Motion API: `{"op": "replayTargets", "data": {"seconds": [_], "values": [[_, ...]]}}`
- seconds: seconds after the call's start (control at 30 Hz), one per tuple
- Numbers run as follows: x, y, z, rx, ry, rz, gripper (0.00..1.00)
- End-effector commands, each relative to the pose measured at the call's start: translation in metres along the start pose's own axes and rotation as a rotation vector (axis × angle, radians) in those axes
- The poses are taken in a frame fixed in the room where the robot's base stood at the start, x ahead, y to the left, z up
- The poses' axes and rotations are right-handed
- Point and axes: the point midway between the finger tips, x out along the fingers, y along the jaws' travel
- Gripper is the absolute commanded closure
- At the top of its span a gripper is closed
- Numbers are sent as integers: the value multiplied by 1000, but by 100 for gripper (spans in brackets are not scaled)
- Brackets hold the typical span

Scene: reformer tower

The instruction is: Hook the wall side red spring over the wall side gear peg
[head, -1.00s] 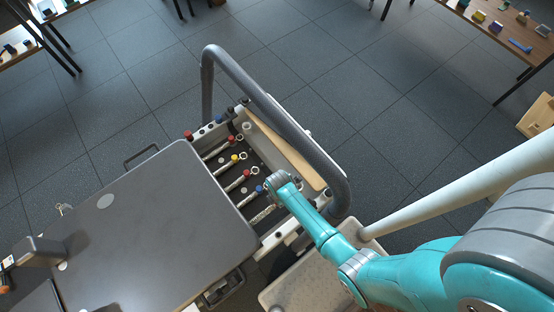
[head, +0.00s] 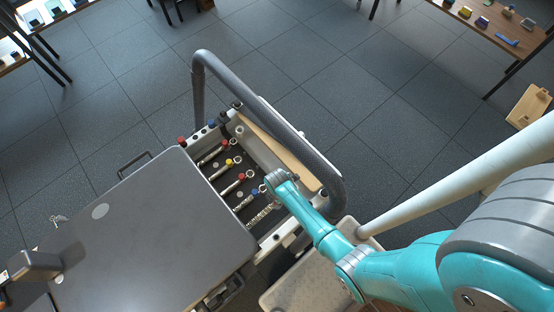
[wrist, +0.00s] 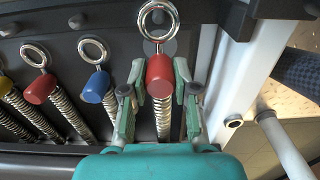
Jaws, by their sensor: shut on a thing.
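The red spring, with a red cap (wrist: 160,75), a steel ring above it and a coil below, stands between my gripper's two fingers in the wrist view. My gripper (wrist: 159,98) is shut on it just below the ring (wrist: 158,20). The spring is at the right end of the row, next to a white rail. A dark round shape shows inside the ring; I cannot tell if the ring is around it or in front of it. In the head view my wrist (head: 277,180) hides the held cap and any gear peg there.
A blue-capped spring (wrist: 99,87) and another red-capped spring (wrist: 40,88) lie to the left, with dark pegs (wrist: 77,20) on the bar beyond. The white rail (wrist: 235,75) is close on the right. A grey foot bar (head: 275,105) arches over the frame; the carriage (head: 140,225) is at left.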

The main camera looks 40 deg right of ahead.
Motion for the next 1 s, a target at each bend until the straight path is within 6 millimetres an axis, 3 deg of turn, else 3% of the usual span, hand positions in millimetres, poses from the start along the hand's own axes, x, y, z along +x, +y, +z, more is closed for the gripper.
{"op": "replayTargets", "data": {"seconds": [1.0], "values": [[18, 1, 1, 0, -2, 0, 100]]}}
